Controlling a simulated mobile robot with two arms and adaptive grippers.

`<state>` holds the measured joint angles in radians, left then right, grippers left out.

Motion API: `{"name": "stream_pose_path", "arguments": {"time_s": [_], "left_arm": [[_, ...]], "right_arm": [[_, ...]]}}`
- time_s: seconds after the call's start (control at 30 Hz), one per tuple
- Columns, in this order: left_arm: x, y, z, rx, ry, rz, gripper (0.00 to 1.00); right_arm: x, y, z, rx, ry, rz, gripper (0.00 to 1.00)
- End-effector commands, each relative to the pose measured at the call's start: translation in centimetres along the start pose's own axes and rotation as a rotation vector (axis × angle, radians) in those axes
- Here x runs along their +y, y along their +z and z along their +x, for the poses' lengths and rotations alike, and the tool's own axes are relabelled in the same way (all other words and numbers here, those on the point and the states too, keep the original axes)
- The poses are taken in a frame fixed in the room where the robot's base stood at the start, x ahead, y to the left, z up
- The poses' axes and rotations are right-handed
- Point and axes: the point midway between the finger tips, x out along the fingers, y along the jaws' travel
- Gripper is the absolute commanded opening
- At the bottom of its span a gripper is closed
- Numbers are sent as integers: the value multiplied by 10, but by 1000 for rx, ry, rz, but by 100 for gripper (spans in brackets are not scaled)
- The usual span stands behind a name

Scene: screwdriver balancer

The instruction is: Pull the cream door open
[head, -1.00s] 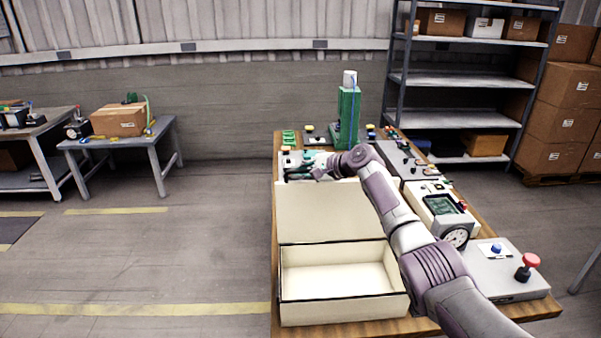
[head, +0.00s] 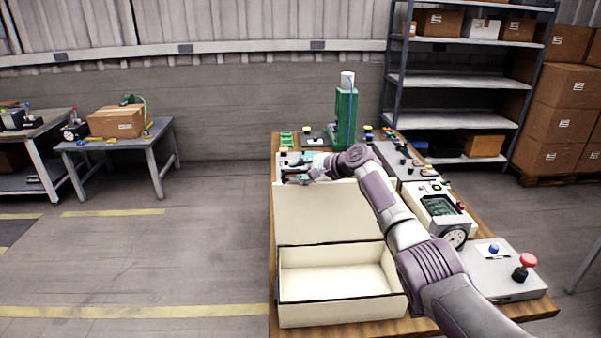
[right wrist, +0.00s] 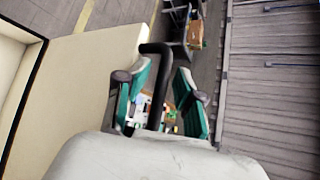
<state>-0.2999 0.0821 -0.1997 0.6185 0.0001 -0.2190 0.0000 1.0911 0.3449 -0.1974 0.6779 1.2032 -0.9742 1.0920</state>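The cream door (head: 330,212) is a flat cream panel at the far side of an open cream box (head: 340,316) on the wooden bench. In the right wrist view the door (right wrist: 92,85) fills the left side, with a black bar handle (right wrist: 157,60) at its edge. My left gripper is out of view.
A green upright device (head: 345,118) stands at the bench's far end. A gauge unit (head: 440,208) and a grey box with a red button (head: 525,262) line the right side. Open floor (head: 170,255) lies to the left of the bench.

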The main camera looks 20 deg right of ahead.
Motion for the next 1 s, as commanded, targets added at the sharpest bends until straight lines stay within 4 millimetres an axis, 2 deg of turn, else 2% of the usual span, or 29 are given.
{"name": "stream_pose_path", "arguments": {"time_s": [0.17,0.27,0.5,0.7,0.8,1.0], "left_arm": [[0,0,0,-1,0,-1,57],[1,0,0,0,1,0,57],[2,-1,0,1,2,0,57],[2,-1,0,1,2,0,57],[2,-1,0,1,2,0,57],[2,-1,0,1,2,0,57]], "right_arm": [[2,-2,-10,2,1,-1,37],[2,-2,-24,3,1,-3,37],[1,-1,-76,4,0,-4,37],[0,0,-108,3,0,-1,37],[0,0,-116,2,0,-2,37],[0,1,-120,0,0,-1,37]]}}
